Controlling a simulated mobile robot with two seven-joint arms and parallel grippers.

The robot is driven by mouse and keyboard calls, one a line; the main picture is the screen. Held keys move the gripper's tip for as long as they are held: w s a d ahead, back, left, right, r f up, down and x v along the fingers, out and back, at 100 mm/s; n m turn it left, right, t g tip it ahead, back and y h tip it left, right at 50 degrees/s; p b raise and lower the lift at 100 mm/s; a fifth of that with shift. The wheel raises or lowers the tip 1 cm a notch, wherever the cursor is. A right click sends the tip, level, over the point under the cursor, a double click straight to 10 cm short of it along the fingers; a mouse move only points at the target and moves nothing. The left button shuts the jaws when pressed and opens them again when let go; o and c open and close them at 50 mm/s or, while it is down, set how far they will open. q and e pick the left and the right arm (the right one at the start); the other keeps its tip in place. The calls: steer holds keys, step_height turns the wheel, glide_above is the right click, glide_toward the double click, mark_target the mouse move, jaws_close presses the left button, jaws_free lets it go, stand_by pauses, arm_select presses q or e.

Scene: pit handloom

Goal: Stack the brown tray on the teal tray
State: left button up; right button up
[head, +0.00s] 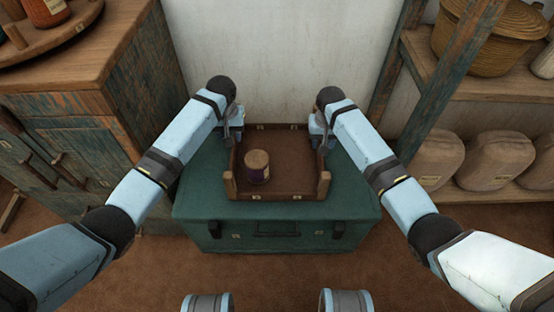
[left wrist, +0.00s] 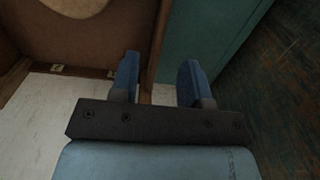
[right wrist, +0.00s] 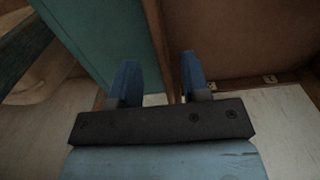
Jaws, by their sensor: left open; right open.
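The brown tray (head: 290,196) is a shallow wooden box lying flat on top of a teal chest (head: 200,185). A dark jar with a tan lid (head: 257,158) stands inside its left half. My left gripper (head: 234,142) is open at the tray's left wall, which runs between its fingers in the left wrist view (left wrist: 158,75). My right gripper (head: 322,140) is open at the right wall, which runs between its fingers in the right wrist view (right wrist: 159,76). I cannot make out a teal tray apart from the teal chest.
A worn wooden cabinet (head: 75,140) stands close on the left, with a round wooden tray (head: 50,38) on it. On the right, a shelf (head: 500,88) holds a basket (head: 470,40) and several rounded tan containers (head: 495,160). A pale wall is behind the chest.

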mark_target(233, 148)
arm_select(q)
step_height(233, 148, down, 7)
steer(key=shift+f, duration=0.2)
arm_select(e)
step_height(233, 148, down, 7)
steer(key=shift+f, duration=0.2)
arm_select(q)
jaws_close()
arm_select(e)
jaws_close()
